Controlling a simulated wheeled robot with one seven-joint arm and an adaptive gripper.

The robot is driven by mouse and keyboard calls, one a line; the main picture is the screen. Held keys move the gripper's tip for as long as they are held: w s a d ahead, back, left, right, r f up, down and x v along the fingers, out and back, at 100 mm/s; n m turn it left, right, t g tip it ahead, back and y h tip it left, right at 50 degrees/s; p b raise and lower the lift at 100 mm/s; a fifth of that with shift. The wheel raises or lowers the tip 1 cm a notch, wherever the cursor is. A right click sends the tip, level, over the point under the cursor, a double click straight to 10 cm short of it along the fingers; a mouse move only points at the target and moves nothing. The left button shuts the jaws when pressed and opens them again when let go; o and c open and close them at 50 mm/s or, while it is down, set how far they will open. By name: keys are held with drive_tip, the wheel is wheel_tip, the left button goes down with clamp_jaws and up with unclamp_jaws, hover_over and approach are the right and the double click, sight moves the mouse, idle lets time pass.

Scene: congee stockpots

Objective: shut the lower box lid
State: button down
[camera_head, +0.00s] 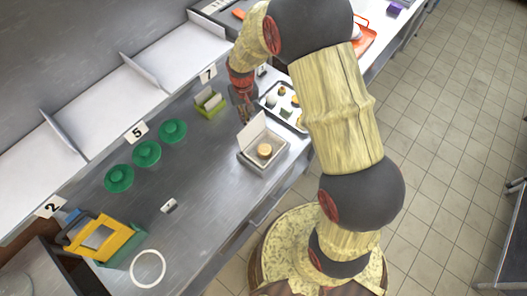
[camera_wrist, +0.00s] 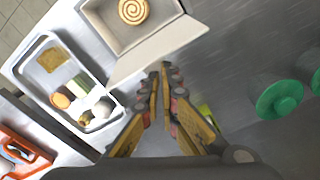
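An open grey-white box (camera_head: 247,156) stands on the steel counter, with a round tan item with a spiral top (camera_head: 264,151) inside. Its lid (camera_head: 251,130) stands raised along the side nearer my gripper. In the wrist view, the box (camera_wrist: 97,22) is at the top and the lid (camera_wrist: 160,50) slants across below it. My gripper (camera_head: 246,120) is beside the lid, on its outer side. In the wrist view its fingertips (camera_wrist: 160,70) are together, with nothing seen between them, close to the lid's edge. I cannot tell whether they touch it.
A tray of food pieces (camera_wrist: 28,72) lies beside the box. A green holder (camera_head: 209,104) is near my gripper. Green round lids (camera_head: 146,153), a yellow-framed item (camera_head: 100,237) and a white ring (camera_head: 148,268) are farther along the counter. The counter's middle (camera_head: 205,165) is mostly clear.

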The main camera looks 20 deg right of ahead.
drive_tip(key=shift+g, duration=0.3)
drive_tip(key=s, duration=0.1)
drive_tip(key=s+d+f, duration=0.1)
drive_tip(key=s+f, duration=0.1)
drive_tip(key=shift+s+d+f, duration=0.1)
drive_tip(key=shift+s+d, duration=0.25)
drive_tip(key=shift+d, duration=0.05)
drive_tip(key=shift+r+p, duration=0.4)
wheel_tip(320, 180, up, 8)
drive_tip(key=p, duration=0.5)
hover_over(254, 125)
drive_tip(key=s, duration=0.2)
drive_tip(key=shift+w+a, duration=0.1)
drive_tip(key=shift+a, duration=0.25)
